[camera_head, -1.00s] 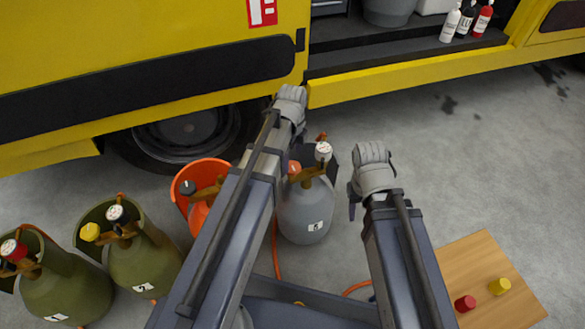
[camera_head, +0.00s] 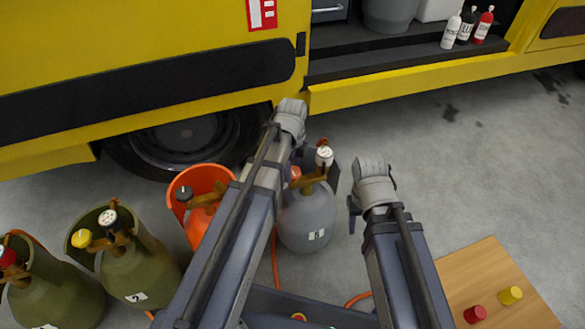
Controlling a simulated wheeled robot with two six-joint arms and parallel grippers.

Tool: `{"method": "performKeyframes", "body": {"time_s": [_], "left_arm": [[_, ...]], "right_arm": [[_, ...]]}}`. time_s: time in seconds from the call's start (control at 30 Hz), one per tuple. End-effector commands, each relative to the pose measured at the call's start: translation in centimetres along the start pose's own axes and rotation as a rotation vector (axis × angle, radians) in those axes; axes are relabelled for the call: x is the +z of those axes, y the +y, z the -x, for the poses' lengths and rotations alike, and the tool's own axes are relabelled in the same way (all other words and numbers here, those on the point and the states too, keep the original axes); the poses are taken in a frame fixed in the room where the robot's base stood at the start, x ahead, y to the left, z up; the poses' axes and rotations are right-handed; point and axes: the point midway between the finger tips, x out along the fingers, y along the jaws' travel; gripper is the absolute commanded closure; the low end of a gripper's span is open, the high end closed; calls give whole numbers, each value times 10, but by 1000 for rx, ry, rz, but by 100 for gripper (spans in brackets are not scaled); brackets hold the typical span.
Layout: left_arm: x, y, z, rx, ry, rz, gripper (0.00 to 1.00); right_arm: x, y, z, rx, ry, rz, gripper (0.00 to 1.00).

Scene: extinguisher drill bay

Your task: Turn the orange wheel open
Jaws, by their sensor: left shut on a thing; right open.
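A grey cylinder (camera_head: 307,218) with a numbered label stands on the floor at the centre, between my two arms. On its brass-coloured valve are a white-faced gauge (camera_head: 325,156) and the orange wheel (camera_head: 295,173), partly covered by my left arm. My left gripper (camera_head: 296,160) reaches down over this valve and is shut on the orange wheel; the arm and wrist hide most of the contact. How far the wheel is turned cannot be told. My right gripper (camera_head: 355,212) is open and empty, to the right of the cylinder and apart from it.
An orange cylinder (camera_head: 200,226) in an orange holder and olive cylinders (camera_head: 140,268) stand at left. A wooden board (camera_head: 470,270) with red (camera_head: 475,314) and yellow (camera_head: 510,295) knobs is at lower right. A yellow vehicle (camera_head: 150,50) blocks the back. Floor at right is clear.

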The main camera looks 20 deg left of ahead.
Motion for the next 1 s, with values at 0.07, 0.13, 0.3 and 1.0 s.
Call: {"method": "performKeyframes", "body": {"time_s": [0.07, 0.13, 0.3, 1.0], "left_arm": [[0, 0, 0, 0, 0, 0, 55], [0, 0, 0, 0, 0, 0, 63], [0, 0, 0, 0, 0, 0, 82], [0, 0, 0, 0, -1, 285, 91]], "right_arm": [[0, 0, 0, 0, 0, 0, 50], [0, 0, 0, 0, 0, 0, 50], [0, 0, 0, 0, 0, 0, 50], [0, 0, 0, 0, 0, 0, 50]]}}
